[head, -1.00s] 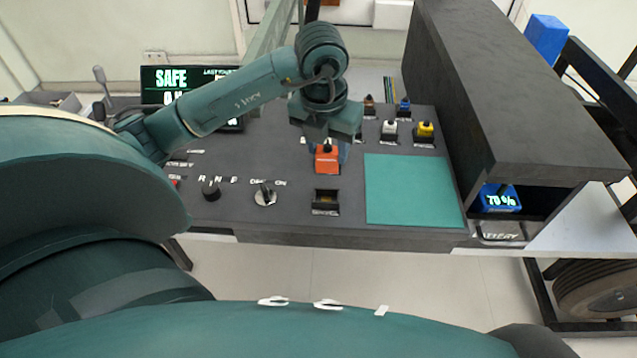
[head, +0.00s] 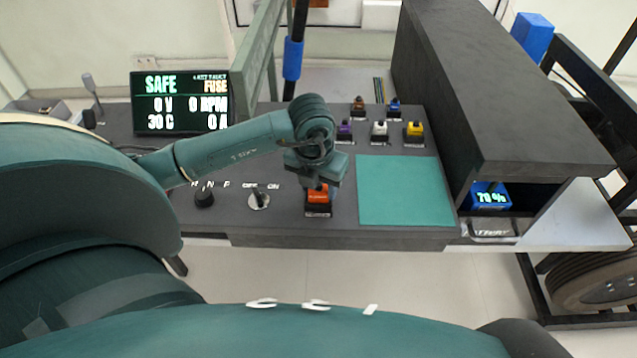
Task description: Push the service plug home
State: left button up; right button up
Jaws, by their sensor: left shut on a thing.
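The orange service plug (head: 318,195) stands over the dark service socket (head: 318,211) near the front edge of the grey panel. My left gripper (head: 317,184) is above the plug and shut on its top. The plug's lower part meets the socket opening, but I cannot tell how deep it sits. The gripper's fingers hide the plug's upper part. My right gripper is not in view.
A green mat (head: 405,190) lies right of the socket. Purple (head: 344,128), white (head: 379,131) and yellow (head: 414,130) plugs stand behind. A knob (head: 204,197) and a rotary switch (head: 259,199) are to the left. A dark housing (head: 490,90) rises at the right.

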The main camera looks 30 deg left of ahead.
pick_arm(q)
jog(key=shift+f, duration=0.2)
jog(key=o, duration=1)
jog(key=shift+r, duration=0.15)
